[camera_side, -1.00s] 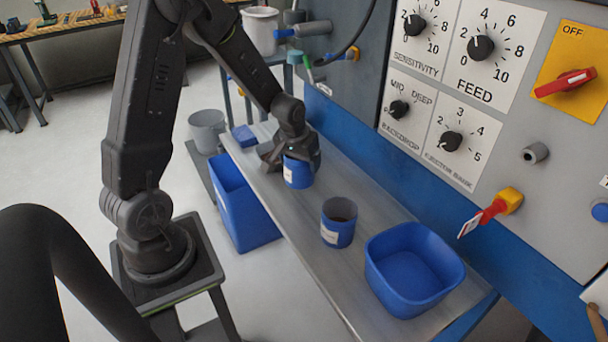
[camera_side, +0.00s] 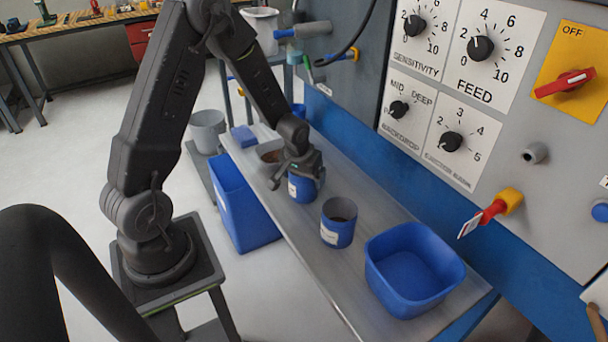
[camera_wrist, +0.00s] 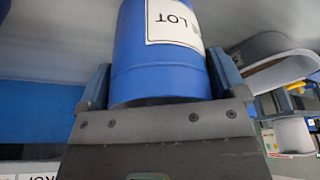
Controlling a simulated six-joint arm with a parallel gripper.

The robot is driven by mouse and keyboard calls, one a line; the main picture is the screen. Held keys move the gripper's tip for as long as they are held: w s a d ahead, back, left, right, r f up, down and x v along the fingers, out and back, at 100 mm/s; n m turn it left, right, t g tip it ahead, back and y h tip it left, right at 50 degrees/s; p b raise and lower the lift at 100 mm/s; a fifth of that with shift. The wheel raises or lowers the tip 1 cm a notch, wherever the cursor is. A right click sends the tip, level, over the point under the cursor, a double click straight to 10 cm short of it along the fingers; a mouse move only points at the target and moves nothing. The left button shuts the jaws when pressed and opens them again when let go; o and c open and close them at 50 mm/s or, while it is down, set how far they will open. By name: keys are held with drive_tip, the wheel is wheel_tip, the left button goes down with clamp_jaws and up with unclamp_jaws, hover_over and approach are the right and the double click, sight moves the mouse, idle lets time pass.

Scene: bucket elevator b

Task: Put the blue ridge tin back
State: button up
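A blue tin (camera_side: 301,188) with a white label is between the fingers of my gripper (camera_side: 298,168). In the wrist view the same tin (camera_wrist: 158,65) fills the space between the two fingers of my gripper (camera_wrist: 165,85), and its partly visible label ends in "LOT". The fingers appear closed on its sides. Whether its base touches the bench is unclear. A second blue tin (camera_side: 338,230) stands upright on the bench to the right, with dark contents and a label too small to read.
A blue open tub (camera_side: 415,260) stands at the bench's right end. A grey bowl (camera_side: 268,152) with brown contents is just behind and left of my gripper. A blue bin (camera_side: 240,215) stands beside the grey bench (camera_side: 300,265). The control panel (camera_side: 440,90) rises behind.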

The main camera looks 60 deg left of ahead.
drive_tip(key=shift+o, duration=0.8)
drive_tip(key=shift+r, duration=0.3)
drive_tip(key=v, duration=1.2)
drive_tip(key=s+d+r+m+t+h, duration=0.1)
drive_tip(key=s+d+r+m, duration=0.5)
drive_tip(key=s+d+r, duration=0.7)
drive_tip(key=shift+s+d+r+t+h, duration=0.2)
drive_tip(key=shift+s+d+t+h, duration=0.1)
drive_tip(key=shift+s+d+t, duration=0.75)
